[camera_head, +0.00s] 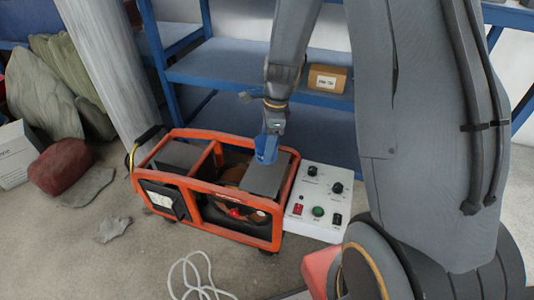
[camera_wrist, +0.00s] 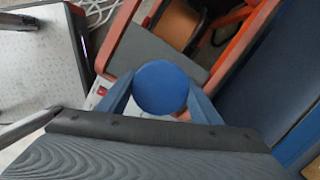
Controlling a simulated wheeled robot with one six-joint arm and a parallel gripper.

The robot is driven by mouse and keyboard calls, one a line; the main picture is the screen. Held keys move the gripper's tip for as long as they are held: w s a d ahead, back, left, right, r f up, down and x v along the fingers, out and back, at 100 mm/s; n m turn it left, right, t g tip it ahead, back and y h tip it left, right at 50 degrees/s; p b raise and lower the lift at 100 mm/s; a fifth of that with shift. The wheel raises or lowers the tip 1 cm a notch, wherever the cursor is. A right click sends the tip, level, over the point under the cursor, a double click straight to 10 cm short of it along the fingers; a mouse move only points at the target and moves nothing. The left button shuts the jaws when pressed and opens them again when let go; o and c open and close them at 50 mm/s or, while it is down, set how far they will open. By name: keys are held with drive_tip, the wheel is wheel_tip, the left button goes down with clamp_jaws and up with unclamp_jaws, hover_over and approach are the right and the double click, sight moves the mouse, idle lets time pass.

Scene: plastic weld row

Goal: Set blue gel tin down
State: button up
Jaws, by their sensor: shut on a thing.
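The blue gel tin shows as a round blue disc (camera_wrist: 160,88) in the wrist view. It sits between the two blue fingers of my gripper (camera_wrist: 162,100), which is shut on it. In the head view my gripper (camera_head: 266,156) points down over the grey top plate (camera_head: 265,178) at the right end of an orange-framed machine (camera_head: 213,172). Blue fingers and tin blend together there. The grey plate also shows just beyond the tin in the wrist view (camera_wrist: 150,50). I cannot tell whether the tin touches the plate.
A white control box (camera_head: 318,203) with knobs and buttons stands right of the machine. A pale column (camera_head: 110,65) rises at left. A white cable (camera_head: 195,278) lies on the floor in front.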

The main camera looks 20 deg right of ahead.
wheel_tip(320, 180, up, 4)
drive_tip(key=shift+p, duration=0.4)
drive_tip(key=s+n, duration=0.1)
drive_tip(key=n, duration=0.3)
drive_tip(key=shift+s+a+g, duration=0.15)
drive_tip(key=shift+s+g, duration=0.15)
drive_tip(key=shift+s, duration=0.05)
drive_tip(key=s+r+n+g+h, duration=0.15)
drive_tip(key=s+n, duration=0.55)
drive_tip(key=n, duration=1)
wheel_tip(320, 180, up, 9)
drive_tip(key=s+p, duration=0.2)
drive_tip(key=p, duration=1.9)
drive_tip(key=shift+s+m, duration=0.2)
drive_tip(key=shift+m, duration=0.1)
drive_tip(key=shift+f, duration=0.1)
